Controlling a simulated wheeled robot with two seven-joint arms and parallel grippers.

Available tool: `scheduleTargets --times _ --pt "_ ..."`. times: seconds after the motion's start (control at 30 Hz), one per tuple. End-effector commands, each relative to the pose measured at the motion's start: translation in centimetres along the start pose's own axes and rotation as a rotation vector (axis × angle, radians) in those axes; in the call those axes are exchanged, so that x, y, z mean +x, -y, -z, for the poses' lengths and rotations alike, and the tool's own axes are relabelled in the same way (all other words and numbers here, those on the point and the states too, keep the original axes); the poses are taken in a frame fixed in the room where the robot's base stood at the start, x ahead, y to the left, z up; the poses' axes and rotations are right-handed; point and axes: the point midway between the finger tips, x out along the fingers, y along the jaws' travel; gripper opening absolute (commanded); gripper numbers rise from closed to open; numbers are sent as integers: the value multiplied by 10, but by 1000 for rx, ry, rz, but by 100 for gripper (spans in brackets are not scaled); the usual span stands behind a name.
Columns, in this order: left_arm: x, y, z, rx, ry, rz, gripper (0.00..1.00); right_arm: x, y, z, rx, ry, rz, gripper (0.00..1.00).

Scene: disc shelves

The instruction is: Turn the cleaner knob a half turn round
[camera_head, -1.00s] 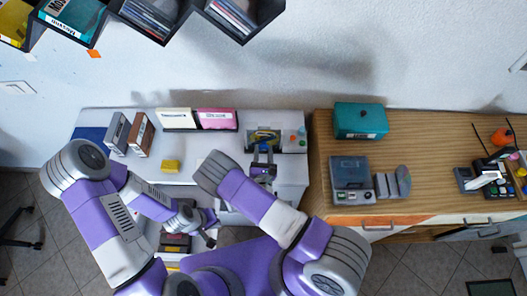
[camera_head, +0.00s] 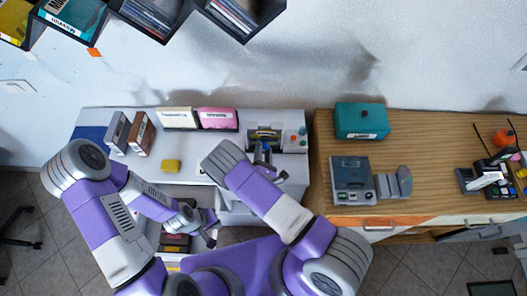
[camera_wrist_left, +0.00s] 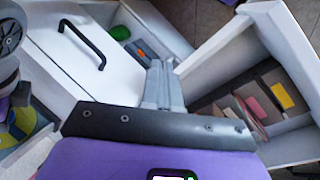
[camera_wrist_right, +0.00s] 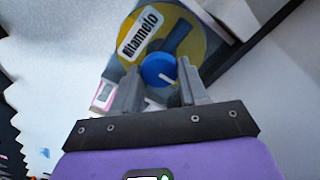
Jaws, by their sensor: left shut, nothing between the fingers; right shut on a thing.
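The cleaner (camera_head: 292,147) is a grey unit at the right end of the white counter, holding a yellow disc (camera_wrist_right: 188,22) labelled "Kitannelo". Its round blue knob (camera_wrist_right: 158,70) shows in the right wrist view, with a white mark pointing to the lower right. My right gripper (camera_wrist_right: 160,84) is shut on the knob, one finger on each side. In the head view the right gripper (camera_head: 263,156) is at the front of the cleaner, partly hiding it. My left gripper (camera_head: 212,228) is shut and empty in front of the counter; its closed fingers (camera_wrist_left: 163,82) show in the left wrist view.
An open drawer (camera_wrist_left: 235,70) with several disc cases lies beside the left gripper. A teal box (camera_head: 361,120) and a grey device (camera_head: 351,175) are on the wooden cabinet.

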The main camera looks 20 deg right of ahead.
Motion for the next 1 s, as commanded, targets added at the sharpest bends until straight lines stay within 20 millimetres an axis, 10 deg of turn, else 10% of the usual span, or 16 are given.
scheduleTargets --times 0.4,0.43,0.6,1.0 --pt "0 0 0 0 0 0 0 0 0 0 12 1 0 13" --pt "0 0 0 0 0 0 0 0 0 0 12 1 0 45" --pt "0 0 0 0 0 0 0 0 0 0 10 1 0 69" --pt "1 0 0 0 0 0 0 -12 0 1 8 -1 1 69"
